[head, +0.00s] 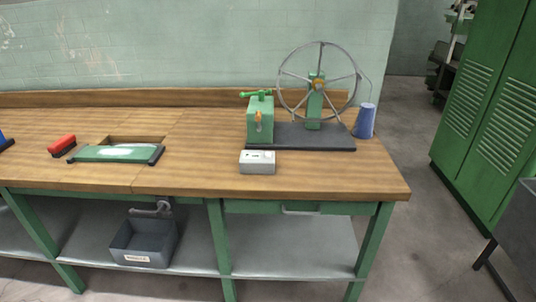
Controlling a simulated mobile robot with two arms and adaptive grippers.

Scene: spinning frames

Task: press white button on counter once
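A small light-grey counter box (257,162) with a pale top sits on the wooden workbench (200,180), in front of the green spinning machine. Small dark and light marks show on its top, but the white button cannot be made out clearly at this size. Nothing touches the box. Neither of my grippers shows in the head view.
Behind the box stand a green machine (260,118), a spoked wheel (319,82) on a dark base, and a blue cone (365,121). A green-framed tray (115,153) and red brush (62,144) lie left. A grey bin (145,243) stands below; green lockers (490,110) stand right.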

